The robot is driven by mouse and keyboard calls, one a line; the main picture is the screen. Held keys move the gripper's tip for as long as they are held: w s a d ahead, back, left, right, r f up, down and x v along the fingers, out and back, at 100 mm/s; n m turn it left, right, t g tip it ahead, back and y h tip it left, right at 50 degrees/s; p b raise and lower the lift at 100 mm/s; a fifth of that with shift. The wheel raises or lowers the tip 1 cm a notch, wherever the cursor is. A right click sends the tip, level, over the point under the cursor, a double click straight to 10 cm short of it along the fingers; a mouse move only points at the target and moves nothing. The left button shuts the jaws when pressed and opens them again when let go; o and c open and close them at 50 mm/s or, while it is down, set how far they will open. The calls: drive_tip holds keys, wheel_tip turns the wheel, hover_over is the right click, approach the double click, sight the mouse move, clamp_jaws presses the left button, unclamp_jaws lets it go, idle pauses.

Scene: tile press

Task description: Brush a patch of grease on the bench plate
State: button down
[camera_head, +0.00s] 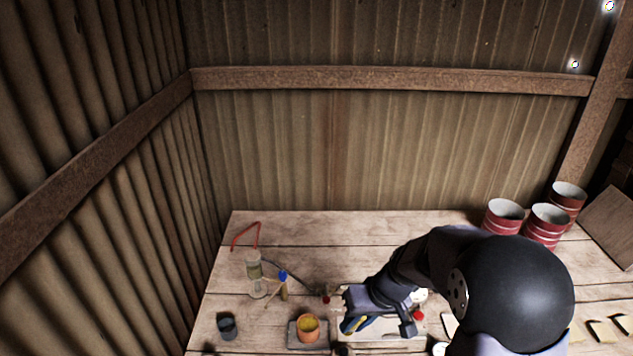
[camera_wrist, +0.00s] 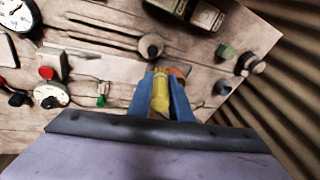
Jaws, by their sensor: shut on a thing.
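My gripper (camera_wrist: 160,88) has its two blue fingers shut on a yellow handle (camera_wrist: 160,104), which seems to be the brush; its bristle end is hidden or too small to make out. In the head view my gripper (camera_head: 350,324) is low over the bench, just right of an orange pot (camera_head: 308,336) with yellow stuff inside. A pale flat plate (camera_wrist: 98,67) lies on the wood to the left of my fingers in the wrist view; it also shows beneath my gripper in the head view (camera_head: 385,333). I cannot make out a grease patch on it.
A dark cup (camera_head: 228,328), a bottle-like thing (camera_head: 254,268) and a red bent rod (camera_head: 247,235) stand at the left of the wooden bench. Red cans (camera_head: 504,217) stand at the back right. A dial gauge (camera_wrist: 16,16) is at the wrist view's corner. The bench's back middle is clear.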

drive_tip(key=w+d+r+m, duration=0.1)
drive_tip(key=d+m, duration=0.1)
drive_tip(key=d, duration=0.4)
drive_tip(key=a+n+p, duration=0.1)
drive_tip(key=a, duration=0.1)
drive_tip(key=a+f+n+p, duration=0.1)
drive_tip(key=a, duration=0.2)
drive_tip(key=a+n+p, duration=0.1)
drive_tip(key=a, duration=0.2)
drive_tip(key=shift+s+f, duration=0.4)
drive_tip(key=w+d+m+t+h, duration=0.1)
drive_tip(key=w+m, duration=0.2)
drive_tip(key=w, duration=0.5)
drive_tip(key=shift+r, duration=0.3)
drive_tip(key=shift+s+d+f, duration=0.1)
drive_tip(key=shift+d+f, duration=0.05)
drive_tip(key=shift+f+b, duration=1.9)
drive_tip(key=shift+f, duration=0.45)
